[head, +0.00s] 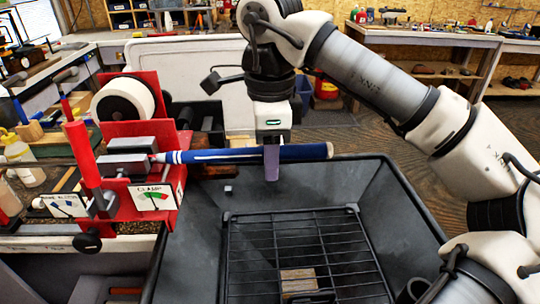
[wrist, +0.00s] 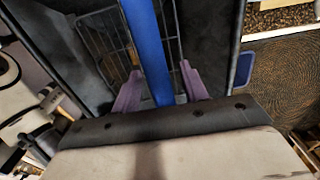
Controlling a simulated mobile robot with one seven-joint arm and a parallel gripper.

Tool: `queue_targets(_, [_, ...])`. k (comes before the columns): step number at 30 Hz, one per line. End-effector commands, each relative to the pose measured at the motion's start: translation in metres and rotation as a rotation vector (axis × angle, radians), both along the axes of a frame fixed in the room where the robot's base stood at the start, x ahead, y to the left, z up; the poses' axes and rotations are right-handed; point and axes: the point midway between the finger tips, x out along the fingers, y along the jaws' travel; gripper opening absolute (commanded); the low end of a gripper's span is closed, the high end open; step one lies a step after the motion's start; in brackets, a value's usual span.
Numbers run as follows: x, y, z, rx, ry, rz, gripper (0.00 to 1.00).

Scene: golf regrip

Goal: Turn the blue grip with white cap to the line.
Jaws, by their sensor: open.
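The blue grip (head: 225,155) lies level in the head view, running right from the vise jaws (head: 128,158). White marks show on it near the vise. Its right end (head: 328,150) sticks out free, and I cannot clearly make out a white cap. My gripper (head: 271,165) points down over the grip from above, with one purple finger in front of it. In the wrist view the blue grip (wrist: 148,45) runs between the two open purple fingers (wrist: 160,88), with gaps on both sides. I cannot make out the line.
A black tub (head: 395,205) with a wire rack (head: 300,245) lies below the grip. Bottles (head: 22,155) stand at the left. Space right of the grip's end is clear.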

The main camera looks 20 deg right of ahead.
Motion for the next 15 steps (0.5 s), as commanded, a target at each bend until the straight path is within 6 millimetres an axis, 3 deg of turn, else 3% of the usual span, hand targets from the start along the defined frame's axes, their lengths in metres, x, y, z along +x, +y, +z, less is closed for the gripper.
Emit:
queue_targets(2, [0.0000,0.0001,0.0004,0.000,0.000,0.000,0.44])
queue_targets(12, [-0.0001,0.0001,0.0004,0.000,0.000,0.000,0.00])
queue_targets(15, [-0.0001,0.0001,0.0006,0.000,0.000,0.001,0.00])
